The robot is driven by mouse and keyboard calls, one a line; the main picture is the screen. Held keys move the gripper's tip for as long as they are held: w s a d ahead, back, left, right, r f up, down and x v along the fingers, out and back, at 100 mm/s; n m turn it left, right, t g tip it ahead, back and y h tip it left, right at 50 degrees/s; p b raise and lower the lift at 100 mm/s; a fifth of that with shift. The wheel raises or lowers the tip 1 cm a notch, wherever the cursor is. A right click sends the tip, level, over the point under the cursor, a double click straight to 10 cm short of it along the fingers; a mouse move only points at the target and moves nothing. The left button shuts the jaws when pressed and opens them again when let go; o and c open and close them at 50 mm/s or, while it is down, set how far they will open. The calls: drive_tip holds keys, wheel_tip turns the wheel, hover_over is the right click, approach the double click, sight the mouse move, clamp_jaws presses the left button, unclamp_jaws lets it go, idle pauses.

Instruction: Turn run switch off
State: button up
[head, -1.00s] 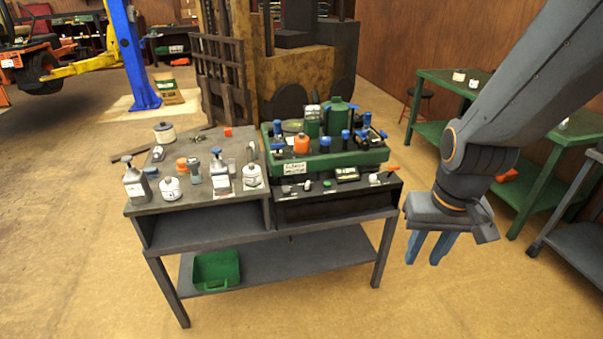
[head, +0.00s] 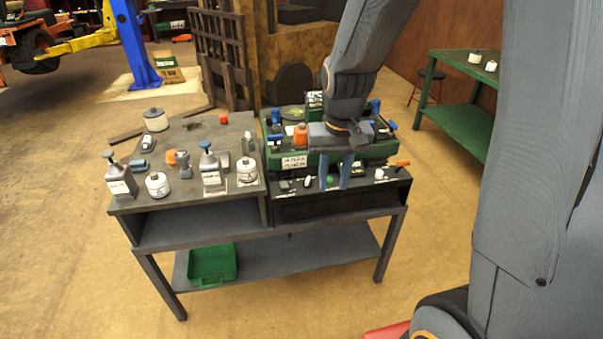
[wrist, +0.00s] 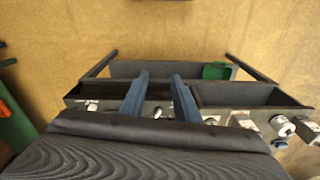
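A dark control panel (head: 363,181) runs along the front right of the workbench. It carries small grey-white controls on its left (head: 307,181), a green button (head: 330,181), a white-tipped control (head: 379,174) and an orange-tipped lever (head: 403,163) at its right end. Labels are too small to read, so I cannot tell which is the run switch. My gripper (head: 334,184) points down over the middle of the panel, its two blue fingers apart and empty. They hide part of the panel. In the wrist view the fingers (wrist: 159,80) also stand apart; contact with the panel cannot be judged.
A green machine (head: 300,161) with blue and orange fittings stands right behind the panel. White canisters and pump bottles (head: 213,172) crowd the left bench top (head: 190,133). A green bin (head: 212,264) sits on the lower shelf. Open floor lies in front.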

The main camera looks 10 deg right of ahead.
drive_tip(key=w+f+m, duration=0.2)
drive_tip(key=w+f, duration=0.2)
drive_tip(key=w, duration=0.9)
drive_tip(key=m+g, duration=0.1)
drive_tip(key=m, duration=0.1)
approach(308, 178)
drive_tip(key=shift+s, duration=0.15)
drive_tip(key=shift+w+f+m, duration=0.25)
drive_tip(key=shift+f+m, duration=0.05)
drive_tip(key=shift+f, duration=0.2)
drive_tip(key=shift+f+p, duration=1.25)
drive_tip(key=shift+f, duration=2.35)
clamp_jaws()
